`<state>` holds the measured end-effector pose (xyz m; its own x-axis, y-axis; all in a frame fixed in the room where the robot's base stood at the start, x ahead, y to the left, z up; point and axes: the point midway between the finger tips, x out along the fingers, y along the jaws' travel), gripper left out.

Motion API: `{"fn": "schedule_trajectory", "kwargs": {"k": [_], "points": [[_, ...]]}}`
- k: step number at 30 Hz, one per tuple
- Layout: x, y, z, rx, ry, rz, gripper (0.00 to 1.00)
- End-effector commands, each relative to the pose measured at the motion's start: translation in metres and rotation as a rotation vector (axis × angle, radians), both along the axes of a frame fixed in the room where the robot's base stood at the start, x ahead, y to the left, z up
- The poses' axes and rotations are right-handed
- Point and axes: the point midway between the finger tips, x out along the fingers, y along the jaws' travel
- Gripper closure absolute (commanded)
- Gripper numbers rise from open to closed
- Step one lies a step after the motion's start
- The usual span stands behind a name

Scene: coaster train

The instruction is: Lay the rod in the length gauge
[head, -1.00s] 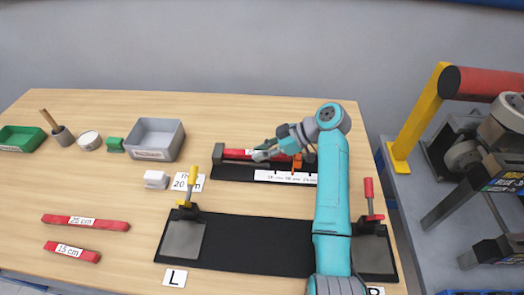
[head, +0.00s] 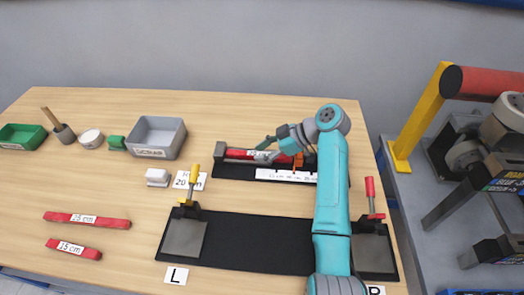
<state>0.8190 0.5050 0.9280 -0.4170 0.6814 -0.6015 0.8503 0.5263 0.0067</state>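A red rod (head: 237,154) with a white label lies lengthwise in the black length gauge (head: 233,172). Its left end is by the gauge's grey end block (head: 220,151). Its right end is near the orange slider (head: 298,160), where my gripper and arm partly hide it. A white scale strip (head: 285,176) runs along the gauge's front. My gripper (head: 264,144) is over the rod's middle, its fingers spread apart. Contact between fingers and rod is too small to tell.
Two more red rods, a 25 cm (head: 87,219) and a 15 cm (head: 74,248), lie at the left. A black fixture (head: 260,243) with a yellow-handled clamp (head: 190,185) and red-handled clamp (head: 371,196) is in front. A grey bin (head: 156,138) stands left of the gauge.

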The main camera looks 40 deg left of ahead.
Motion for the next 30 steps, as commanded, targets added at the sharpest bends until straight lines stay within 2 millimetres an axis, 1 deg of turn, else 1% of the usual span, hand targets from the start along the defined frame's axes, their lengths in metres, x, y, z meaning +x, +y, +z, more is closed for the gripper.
{"fn": "schedule_trajectory", "kwargs": {"k": [1, 4, 6, 15, 19, 24, 30], "points": [[0.000, -0.005, -0.010, -0.020, 0.011, -0.007, 0.53], [0.001, -0.006, -0.004, -0.019, 0.010, -0.007, 0.53], [0.001, -0.006, 0.005, -0.018, 0.008, -0.006, 0.53], [0.023, -0.039, 0.038, -0.010, 0.005, -0.007, 0.53], [0.029, -0.048, 0.048, -0.010, 0.004, -0.005, 0.53], [0.032, -0.054, 0.053, -0.008, 0.003, -0.005, 0.53], [0.032, -0.054, 0.054, -0.007, 0.003, -0.003, 0.53]]}}
